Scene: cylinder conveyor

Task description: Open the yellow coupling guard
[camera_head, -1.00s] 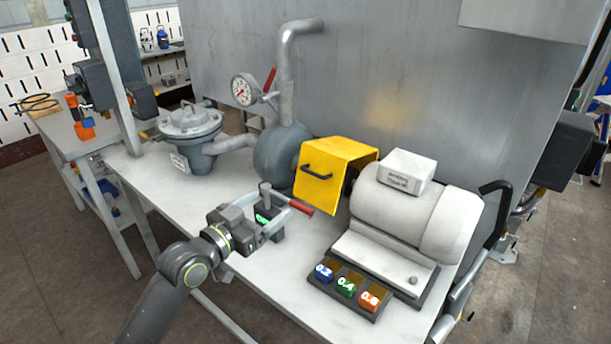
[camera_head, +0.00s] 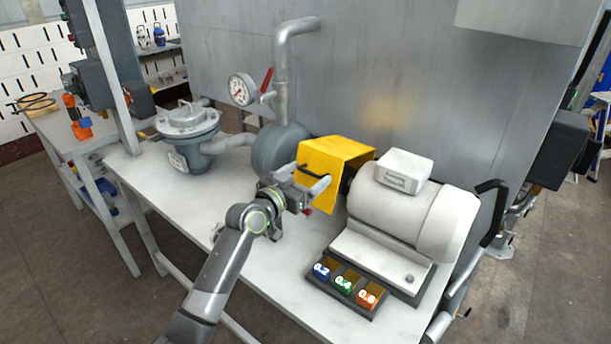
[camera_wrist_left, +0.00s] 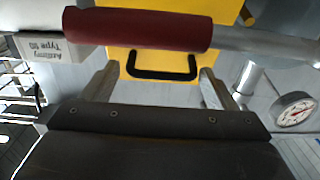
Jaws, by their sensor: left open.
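The yellow coupling guard (camera_head: 345,152) sits between the round grey pump body and the white motor. Its top and front face show, and it looks lowered. Its black handle (camera_wrist_left: 162,75) is on the front face, partly hidden by my gripper in the head view. My left gripper (camera_head: 318,186) is open just in front of the guard. In the left wrist view its two fingers (camera_wrist_left: 156,85) stand on either side of the handle, with nothing gripped. Whether they touch the handle or guard I cannot tell. My right gripper is not in view.
A red-handled lever (camera_wrist_left: 135,29) crosses close to my left gripper, below it in the head view. The white motor (camera_head: 410,215) and a numbered button box (camera_head: 345,287) are on the right. The pressure gauge (camera_head: 241,90) is behind left. The table's front left is clear.

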